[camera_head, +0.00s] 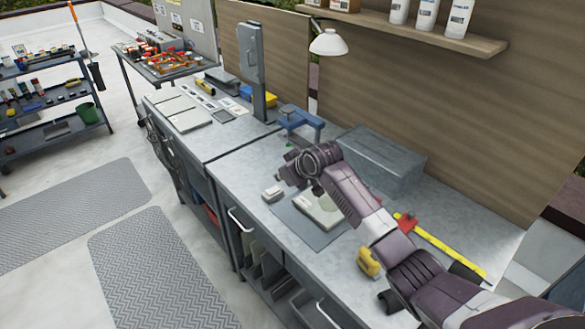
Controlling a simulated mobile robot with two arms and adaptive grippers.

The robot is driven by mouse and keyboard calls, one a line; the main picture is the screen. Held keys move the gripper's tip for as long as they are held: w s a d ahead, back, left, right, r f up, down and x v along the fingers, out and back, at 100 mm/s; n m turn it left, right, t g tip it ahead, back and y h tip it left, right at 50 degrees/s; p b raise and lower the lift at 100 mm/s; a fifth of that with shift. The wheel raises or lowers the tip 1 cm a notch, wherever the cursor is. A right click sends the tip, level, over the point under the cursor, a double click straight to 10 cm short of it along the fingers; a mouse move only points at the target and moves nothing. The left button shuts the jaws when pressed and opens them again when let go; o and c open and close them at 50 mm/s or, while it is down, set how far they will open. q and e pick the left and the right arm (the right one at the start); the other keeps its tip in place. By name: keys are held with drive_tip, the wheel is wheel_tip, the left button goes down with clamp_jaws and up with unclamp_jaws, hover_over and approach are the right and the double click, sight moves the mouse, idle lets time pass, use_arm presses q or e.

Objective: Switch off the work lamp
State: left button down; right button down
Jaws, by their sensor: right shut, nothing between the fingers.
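The work lamp (328,42) has a white shade and hangs over the back of the workbench, in front of the wood panel. I cannot tell from its shade whether it is lit. A small light grey block (272,194) lies on the bench; I cannot tell whether it is a switch. My right arm comes in from the lower right. My right gripper (316,188) is shut and empty, above the bench and well below the lamp shade. Its fingertips are small and partly hidden by the wrist. My left gripper is not in view.
A pale flat box (318,210) lies on a grey mat (296,222) beneath my right gripper. A blue clamp (300,120), a grey metal box (378,160), a yellow tool (369,262) and a yellow ruler (450,252) are on the bench. A shelf with bottles hangs above.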

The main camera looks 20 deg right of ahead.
drive_tip(key=d+b+v, duration=0.1)
drive_tip(key=v, duration=0.5)
drive_tip(key=shift+r, duration=0.35)
drive_tip(key=shift+s, duration=0.15)
drive_tip(key=shift+d, duration=0.1)
